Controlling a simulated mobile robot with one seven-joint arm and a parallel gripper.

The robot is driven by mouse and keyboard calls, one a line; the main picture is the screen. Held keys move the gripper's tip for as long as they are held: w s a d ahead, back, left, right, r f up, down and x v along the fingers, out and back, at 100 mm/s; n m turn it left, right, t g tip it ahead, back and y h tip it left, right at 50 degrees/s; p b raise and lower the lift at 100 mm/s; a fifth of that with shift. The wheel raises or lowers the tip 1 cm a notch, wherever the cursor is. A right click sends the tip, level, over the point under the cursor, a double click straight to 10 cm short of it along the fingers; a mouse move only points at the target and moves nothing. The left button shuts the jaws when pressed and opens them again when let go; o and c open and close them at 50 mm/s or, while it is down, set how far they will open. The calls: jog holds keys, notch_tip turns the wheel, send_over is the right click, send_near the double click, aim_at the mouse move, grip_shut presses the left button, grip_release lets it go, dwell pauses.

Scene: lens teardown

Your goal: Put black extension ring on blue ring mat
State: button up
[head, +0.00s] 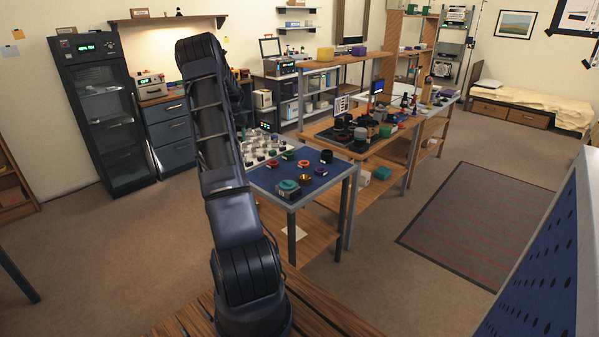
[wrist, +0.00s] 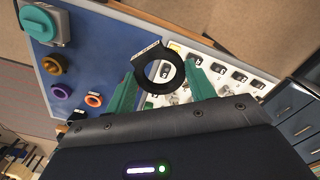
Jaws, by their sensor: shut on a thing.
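The black extension ring (wrist: 147,85) is between the teal fingers of my gripper (wrist: 161,68) in the wrist view, with its round opening facing the camera. The fingers are shut on its two sides. In that view the ring overlaps the border between the blue ring mat (wrist: 110,35) and a white board of small parts. Its height above the table is hard to tell. The blue ring mat also shows in the head view (head: 264,181) on the near table. My arm hides the gripper and held ring there.
Several coloured rings lie on the mat, including a red ring (head: 303,163), a purple ring (head: 320,171) and an orange ring (wrist: 94,100). A teal-topped grey block (head: 288,190) stands at its near edge. The white board (wrist: 245,85) is beside it. Blue patches between rings are bare.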

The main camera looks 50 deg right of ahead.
jog(key=m, duration=0.1)
send_over(255, 175)
notch_tip(255, 175, down, 20)
jog(key=shift+d+r, duration=0.1)
dwell(0.5)
jog(key=shift+f, duration=0.2)
jog(key=o, duration=1)
jog(key=shift+r, duration=0.1)
